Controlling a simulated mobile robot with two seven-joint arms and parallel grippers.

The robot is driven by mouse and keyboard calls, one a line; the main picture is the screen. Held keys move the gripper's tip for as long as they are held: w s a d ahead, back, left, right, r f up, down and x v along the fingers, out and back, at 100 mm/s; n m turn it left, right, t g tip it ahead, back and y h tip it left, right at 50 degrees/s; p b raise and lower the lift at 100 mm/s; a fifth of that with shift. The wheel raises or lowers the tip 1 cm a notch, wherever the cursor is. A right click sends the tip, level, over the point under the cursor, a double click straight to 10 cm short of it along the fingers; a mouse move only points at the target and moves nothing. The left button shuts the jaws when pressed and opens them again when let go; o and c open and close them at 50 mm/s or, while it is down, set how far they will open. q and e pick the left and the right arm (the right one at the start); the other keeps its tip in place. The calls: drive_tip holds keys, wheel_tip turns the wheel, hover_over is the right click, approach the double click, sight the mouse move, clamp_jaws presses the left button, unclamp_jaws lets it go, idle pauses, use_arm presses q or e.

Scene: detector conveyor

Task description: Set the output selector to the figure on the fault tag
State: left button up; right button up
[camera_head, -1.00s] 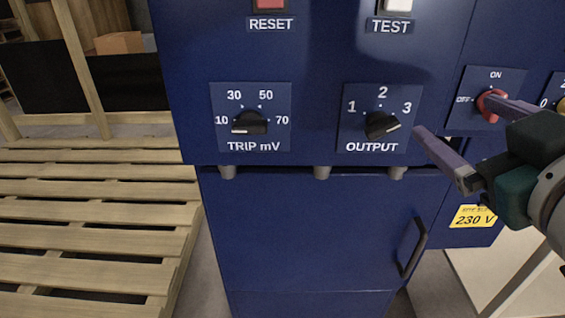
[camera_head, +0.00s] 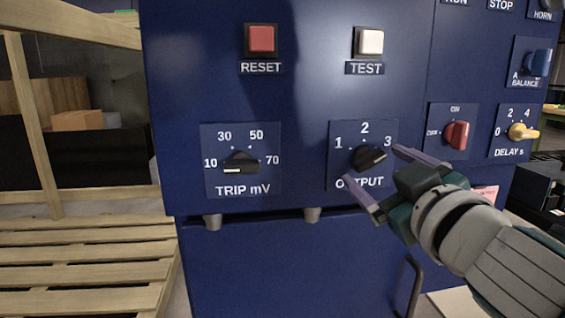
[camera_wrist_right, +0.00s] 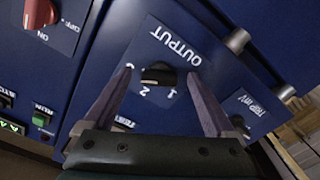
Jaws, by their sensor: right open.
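The black output selector knob (camera_head: 370,158) sits on the OUTPUT plate (camera_head: 337,178) of the blue cabinet, marked 1, 2 and 3. Its pale pointer end faces right, towards the 3 side. My right gripper (camera_head: 372,165) is open, with one fingertip on each side of the knob in the picture; I cannot tell whether they touch it. In the right wrist view, the knob (camera_wrist_right: 158,75) shows between the spread fingers. My left gripper is not in view.
The trip knob (camera_head: 241,163) is to the left, with the red reset button (camera_head: 261,40) and white test button (camera_head: 368,42) above. A red switch (camera_head: 457,135) and yellow delay knob (camera_head: 523,131) are to the right. Wooden pallets (camera_head: 80,262) stand at left.

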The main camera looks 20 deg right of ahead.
drive_tip(key=shift+w+d, duration=0.15)
drive_tip(key=shift+w, duration=0.35)
drive_tip(key=c, duration=1.4)
